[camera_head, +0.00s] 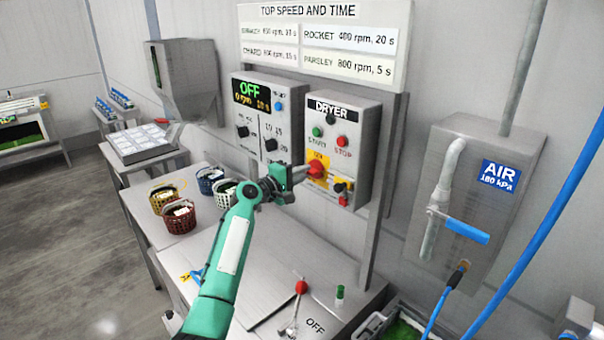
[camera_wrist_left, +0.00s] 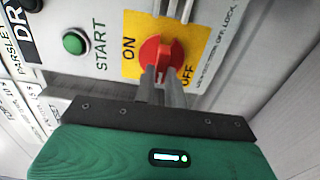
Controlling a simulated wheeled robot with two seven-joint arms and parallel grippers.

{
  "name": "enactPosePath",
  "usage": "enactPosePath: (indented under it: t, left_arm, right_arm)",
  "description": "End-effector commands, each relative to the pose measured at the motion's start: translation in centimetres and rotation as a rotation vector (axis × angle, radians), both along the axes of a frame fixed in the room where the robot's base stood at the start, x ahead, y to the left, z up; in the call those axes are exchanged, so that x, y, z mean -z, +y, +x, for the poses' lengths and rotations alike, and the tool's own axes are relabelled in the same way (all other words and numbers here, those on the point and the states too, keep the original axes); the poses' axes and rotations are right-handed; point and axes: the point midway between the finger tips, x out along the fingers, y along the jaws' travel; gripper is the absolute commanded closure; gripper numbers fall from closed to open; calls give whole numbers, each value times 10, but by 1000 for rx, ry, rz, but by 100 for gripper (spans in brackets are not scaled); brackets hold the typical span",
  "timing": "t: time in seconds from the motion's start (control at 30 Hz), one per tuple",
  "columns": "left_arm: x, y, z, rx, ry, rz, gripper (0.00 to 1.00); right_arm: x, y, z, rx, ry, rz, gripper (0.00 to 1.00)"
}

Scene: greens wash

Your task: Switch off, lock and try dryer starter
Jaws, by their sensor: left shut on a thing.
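The dryer starter (camera_head: 353,118) is a grey panel on the wall with a green START button, a red STOP button and a red rotary switch (camera_head: 316,170) on a yellow plate. My left gripper (camera_head: 300,176) reaches the switch, and in the left wrist view its fingers are shut on the red knob (camera_wrist_left: 160,54) between the ON and OFF labels. A small black part with yellow (camera_head: 343,187) and a red piece sit at the panel's lower right. A red-topped item (camera_head: 301,287) and a small green cylinder (camera_head: 340,292) are on the bench. My right gripper does not show.
A control box (camera_head: 258,90) reading OFF and 0 rpm hangs left of the dryer panel. Several baskets (camera_head: 178,220) stand on the steel bench at left. An air cabinet (camera_head: 505,210) with a blue lever and blue hoses is at right.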

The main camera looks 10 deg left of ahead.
Motion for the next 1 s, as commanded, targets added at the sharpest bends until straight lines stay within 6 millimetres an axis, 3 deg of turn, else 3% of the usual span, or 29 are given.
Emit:
enactPosePath:
  t: [0.27, 0.3, 0.4, 0.77, 1.0]
  left_arm:
    - [2, 0, 0, 0, 4, -2, 100]
    - [2, 0, 0, 0, 3, -1, 82]
    - [2, 0, 0, 0, 2, -2, 67]
    - [2, 2, -3, 0, 0, 0, 67]
    - [5, 20, -28, -2, -1, 2, 67]
  right_arm:
    - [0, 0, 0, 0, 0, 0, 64]
    - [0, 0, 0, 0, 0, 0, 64]
    - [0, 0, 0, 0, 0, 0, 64]
    - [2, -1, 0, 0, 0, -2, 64]
    - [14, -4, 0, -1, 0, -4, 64]
